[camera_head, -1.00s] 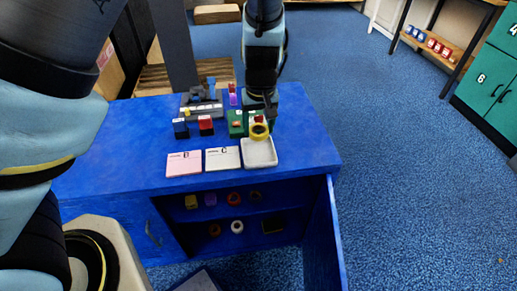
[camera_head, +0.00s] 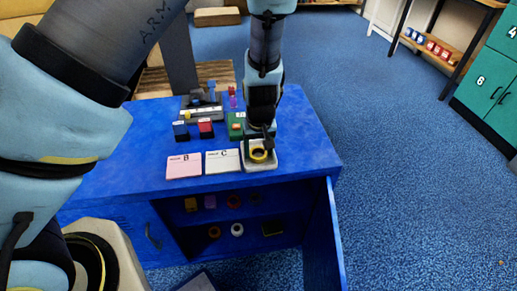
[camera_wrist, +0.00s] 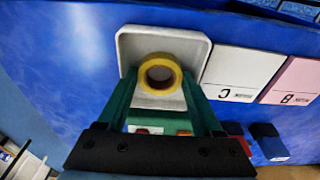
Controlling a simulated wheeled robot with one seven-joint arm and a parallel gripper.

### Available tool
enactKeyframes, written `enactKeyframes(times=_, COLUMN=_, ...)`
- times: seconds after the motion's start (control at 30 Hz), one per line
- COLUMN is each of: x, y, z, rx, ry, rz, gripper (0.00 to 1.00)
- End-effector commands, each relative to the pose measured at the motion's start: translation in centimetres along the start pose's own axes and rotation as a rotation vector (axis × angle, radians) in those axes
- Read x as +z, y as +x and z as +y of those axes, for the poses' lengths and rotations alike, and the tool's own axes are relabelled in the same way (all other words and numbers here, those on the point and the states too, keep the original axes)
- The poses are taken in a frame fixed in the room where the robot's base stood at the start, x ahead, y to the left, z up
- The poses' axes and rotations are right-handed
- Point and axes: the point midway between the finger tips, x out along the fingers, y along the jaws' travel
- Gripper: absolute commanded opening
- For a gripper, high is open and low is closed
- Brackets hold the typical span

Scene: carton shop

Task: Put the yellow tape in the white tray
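The yellow tape (camera_head: 259,156) is a ring lying about flat within the outline of the white tray (camera_head: 262,167), at the front right of the blue bench. In the wrist view the tape (camera_wrist: 160,73) shows near the middle of the tray (camera_wrist: 195,43). My gripper (camera_wrist: 160,75) points down over the tray, with one finger on each side of the tape, seemingly touching it. In the head view my gripper (camera_head: 261,145) hides part of the tray's back. I cannot tell whether the tape touches the tray floor.
White card C (camera_head: 222,162) and pink card B (camera_head: 184,166) lie left of the tray. A green box (camera_head: 236,122), a red block (camera_head: 205,129) and a blue block (camera_head: 181,132) stand behind. An open shelf below holds several rings. The bench's right end is clear.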

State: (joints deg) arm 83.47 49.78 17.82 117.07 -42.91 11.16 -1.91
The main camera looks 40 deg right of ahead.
Motion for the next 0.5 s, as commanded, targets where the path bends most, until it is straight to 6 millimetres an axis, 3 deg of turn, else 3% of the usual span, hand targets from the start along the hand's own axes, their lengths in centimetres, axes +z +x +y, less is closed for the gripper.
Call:
enactKeyframes(times=0.1, x=0.0, y=0.0, z=0.0, rx=0.000, ry=0.000, rz=0.000, gripper=0.80)
enactKeyframes(times=0.37, x=0.0, y=-0.1, z=0.0, rx=0.000, ry=0.000, rz=0.000, gripper=0.80)
enactKeyframes(times=0.5, x=-0.1, y=-1.1, z=0.1, rx=0.002, ry=0.002, rz=0.002, gripper=0.80)
